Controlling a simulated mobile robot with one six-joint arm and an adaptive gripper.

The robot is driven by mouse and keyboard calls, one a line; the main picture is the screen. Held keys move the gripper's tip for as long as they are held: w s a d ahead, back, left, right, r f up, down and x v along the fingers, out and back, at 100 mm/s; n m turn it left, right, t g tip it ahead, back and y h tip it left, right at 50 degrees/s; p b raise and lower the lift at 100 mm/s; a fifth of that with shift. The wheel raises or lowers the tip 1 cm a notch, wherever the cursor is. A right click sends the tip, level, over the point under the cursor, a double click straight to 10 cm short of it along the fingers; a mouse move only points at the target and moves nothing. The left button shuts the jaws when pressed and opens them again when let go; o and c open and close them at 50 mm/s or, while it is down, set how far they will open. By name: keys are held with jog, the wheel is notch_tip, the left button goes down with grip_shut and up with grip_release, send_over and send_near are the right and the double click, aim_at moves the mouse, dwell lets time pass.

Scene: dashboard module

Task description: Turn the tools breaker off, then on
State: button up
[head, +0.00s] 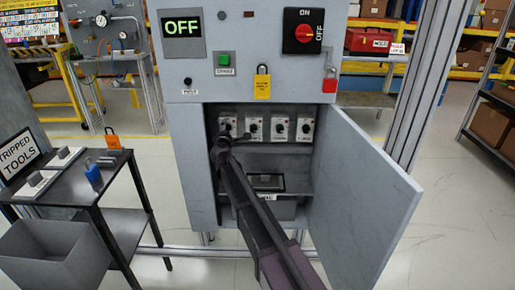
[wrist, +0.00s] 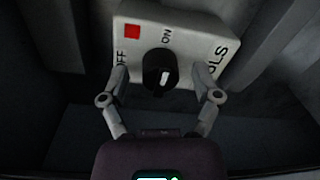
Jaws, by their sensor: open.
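The tools breaker (wrist: 190,38) is a pale block with a red square, ON and OFF marks and lettering ending in "OLS" in the wrist view. Its black knob (wrist: 158,70) carries a white mark; I cannot tell for sure which position it points at. In the head view it appears to be the leftmost breaker (head: 228,121) in the open cabinet, partly hidden by my arm. My gripper (wrist: 161,76) is open, with one finger on each side of the knob and gaps to it. It also shows in the head view (head: 219,142).
Several similar breakers (head: 279,129) stand in a row to the right. The cabinet door (head: 360,195) hangs open on the right. Above are an OFF display (head: 183,27) and a red rotary switch (head: 303,34). A cart (head: 65,190) with a "TRIPPED TOOLS" sign stands left.

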jog(key=shift+n, duration=0.4)
